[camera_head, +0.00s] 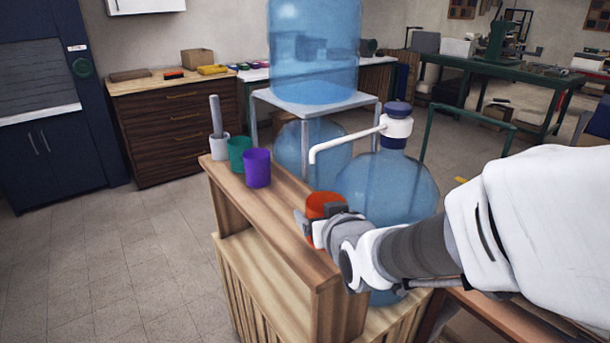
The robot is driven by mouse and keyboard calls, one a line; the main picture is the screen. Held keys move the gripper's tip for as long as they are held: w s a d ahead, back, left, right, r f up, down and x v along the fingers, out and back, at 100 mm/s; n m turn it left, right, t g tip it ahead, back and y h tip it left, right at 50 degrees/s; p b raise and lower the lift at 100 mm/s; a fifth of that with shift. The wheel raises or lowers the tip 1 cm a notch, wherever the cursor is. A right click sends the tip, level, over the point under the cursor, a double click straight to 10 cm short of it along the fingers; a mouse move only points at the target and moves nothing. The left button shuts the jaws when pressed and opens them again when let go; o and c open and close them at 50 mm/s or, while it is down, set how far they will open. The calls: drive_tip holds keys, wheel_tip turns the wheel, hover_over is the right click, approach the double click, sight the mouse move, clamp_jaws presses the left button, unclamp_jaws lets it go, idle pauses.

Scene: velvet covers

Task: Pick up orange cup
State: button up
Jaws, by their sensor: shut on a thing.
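The orange cup (325,203) is near the right end of the narrow wooden shelf top (264,212). My arm reaches in from the right.
A purple cup (257,168), a green cup (239,154) and a white cup (220,146) with a grey rod stand at the shelf's far left end. A large blue water bottle (388,184) with a white pump spout (345,143) stands close behind the orange cup.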

drive_tip(key=shift+s+d+f+b, duration=0.1)
drive_tip(key=shift+s+d+b, duration=0.1)
drive_tip(key=shift+s+b, duration=0.9)
drive_tip(key=shift+s+d+f+b, duration=0.1)
drive_tip(key=shift+s+d+b, duration=0.1)
drive_tip(key=shift+s+b, duration=0.9)
drive_tip(key=shift+s+d+r+b, duration=0.1)
drive_tip(key=shift+s+d+b, duration=0.15)
drive_tip(key=shift+s+b, duration=0.8)
drive_tip(key=shift+s+d+r+b, duration=0.1)
drive_tip(key=shift+s+d+b, duration=0.15)
drive_tip(key=shift+s+b, duration=0.8)
